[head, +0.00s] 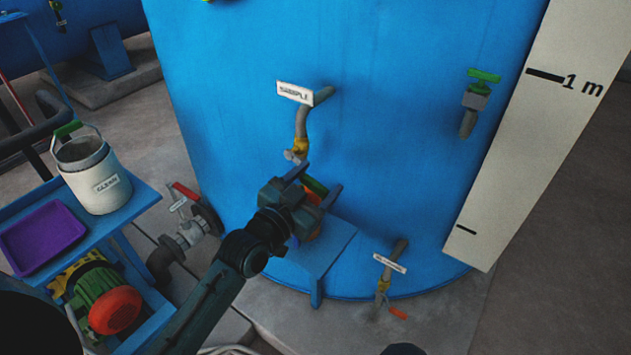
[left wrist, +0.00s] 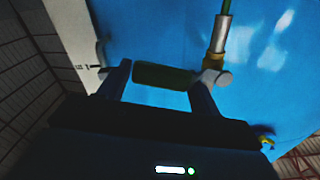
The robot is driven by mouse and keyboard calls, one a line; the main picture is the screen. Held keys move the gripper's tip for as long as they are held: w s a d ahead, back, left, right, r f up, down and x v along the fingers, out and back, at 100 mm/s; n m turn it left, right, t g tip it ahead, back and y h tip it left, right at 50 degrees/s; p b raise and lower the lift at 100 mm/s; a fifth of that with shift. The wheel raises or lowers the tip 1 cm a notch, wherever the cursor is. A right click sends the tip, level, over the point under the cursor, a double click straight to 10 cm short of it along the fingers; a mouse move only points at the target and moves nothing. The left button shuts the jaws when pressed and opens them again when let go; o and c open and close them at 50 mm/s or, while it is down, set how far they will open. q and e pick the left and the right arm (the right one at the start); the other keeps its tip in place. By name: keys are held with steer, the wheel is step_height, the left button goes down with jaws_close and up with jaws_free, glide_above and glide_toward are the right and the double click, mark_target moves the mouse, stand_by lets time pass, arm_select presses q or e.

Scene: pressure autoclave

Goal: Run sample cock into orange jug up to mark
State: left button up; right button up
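The sample cock, labelled SAMPLE (head: 295,92), comes out of the blue tank as a bent pipe with a yellow-banded valve (head: 300,148). It also shows in the left wrist view (left wrist: 240,45). My left gripper (head: 314,187) is below the cock. Its fingers are wide apart, with a green grip bar (left wrist: 165,76) spanning between them. I cannot tell whether they clamp it.
A white jug (head: 95,180) and a purple tray (head: 44,236) are on a blue bench at left. A red-handled valve (head: 190,232) and a lower cock (head: 383,284) flank the stand. A green-handled valve (head: 477,95) is at upper right.

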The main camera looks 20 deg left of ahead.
arm_select(q)
steer(key=b+v, duration=0.1)
steer(key=v, duration=1.2)
steer(key=shift+b, duration=0.3)
stand_by(6.4)
